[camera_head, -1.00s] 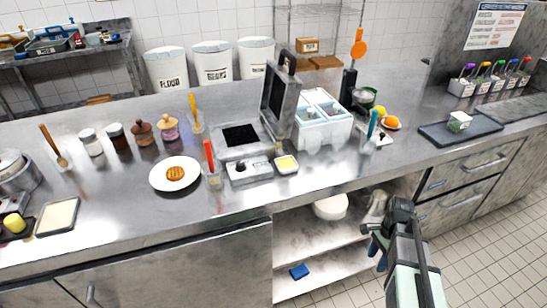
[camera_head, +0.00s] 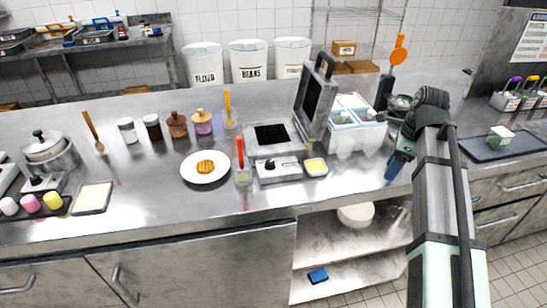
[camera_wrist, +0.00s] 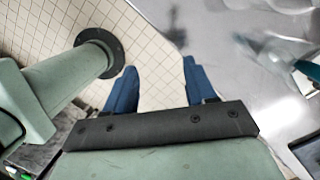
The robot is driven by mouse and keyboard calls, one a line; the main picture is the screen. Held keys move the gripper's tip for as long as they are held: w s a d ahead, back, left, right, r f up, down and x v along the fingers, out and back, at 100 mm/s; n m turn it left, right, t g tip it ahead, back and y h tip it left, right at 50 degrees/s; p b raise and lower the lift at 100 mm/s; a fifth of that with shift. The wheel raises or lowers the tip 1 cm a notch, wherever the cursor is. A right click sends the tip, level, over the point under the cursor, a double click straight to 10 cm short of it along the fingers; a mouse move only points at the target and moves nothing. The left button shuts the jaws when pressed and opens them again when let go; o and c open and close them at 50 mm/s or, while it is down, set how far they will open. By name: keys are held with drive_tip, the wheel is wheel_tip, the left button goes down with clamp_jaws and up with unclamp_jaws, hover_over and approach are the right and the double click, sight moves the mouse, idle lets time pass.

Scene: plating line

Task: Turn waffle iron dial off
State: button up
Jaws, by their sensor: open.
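The waffle iron (camera_head: 314,98) stands on the steel counter with its dark lid raised and its black grid plate (camera_head: 271,134) showing. A grey control box (camera_head: 281,174) sits at its front, with a small dark dial (camera_head: 267,166) on it, too small to read its setting. My gripper (camera_head: 392,170) is near the counter's front edge, to the right of the iron and apart from it. In the wrist view its two blue fingers (camera_wrist: 160,72) are apart with nothing between them. The wrist view does not show the dial.
A red-handled utensil in a clear container (camera_head: 241,163) stands just left of the control box, and a small yellow-filled dish (camera_head: 316,166) just right. A plate (camera_head: 188,173) with a waffle lies further left. A white two-well container (camera_head: 350,138) stands between iron and arm.

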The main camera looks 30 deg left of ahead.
drive_tip(key=s+a+r+n+y, duration=0.1)
drive_tip(key=a+r, duration=0.2)
drive_tip(key=a, duration=0.4)
drive_tip(key=s+a+r+n, duration=0.1)
drive_tip(key=a+r+n, duration=0.1)
drive_tip(key=a, duration=0.5)
drive_tip(key=n+g, duration=0.2)
drive_tip(key=n, duration=0.1)
approach(271, 162)
drive_tip(key=shift+y, duration=0.4)
drive_tip(key=x, duration=0.8)
drive_tip(key=shift+d+f, duration=0.1)
drive_tip(key=shift+d, duration=0.15)
clamp_jaws()
